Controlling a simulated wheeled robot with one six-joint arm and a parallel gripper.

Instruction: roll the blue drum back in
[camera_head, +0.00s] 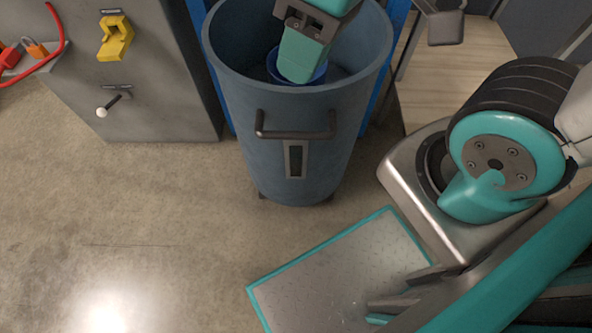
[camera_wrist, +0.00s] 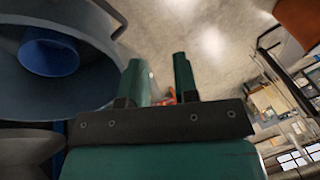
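The blue drum (camera_head: 300,165) is a large, open-topped, grey-blue drum standing upright. It has a dark bar handle (camera_head: 296,135) on its near side and small dark feet or casters under it. It also shows in the wrist view (camera_wrist: 100,100) at the left. A brighter blue round thing (camera_head: 318,78) lies inside it, partly hidden by my arm. In the wrist view my gripper (camera_wrist: 163,62) has its two teal fingers apart, with nothing held between them. In the head view the teal end of my arm overlaps the drum's mouth; I cannot tell whether it touches.
Blue uprights (camera_head: 386,62) stand beside and behind the drum. A grey cabinet (camera_head: 150,100) with a yellow latch (camera_head: 115,38) and a white-knobbed lever (camera_head: 108,108) is at left. Red and orange items (camera_head: 35,50) lie far left. The concrete floor (camera_head: 130,210) in front is clear.

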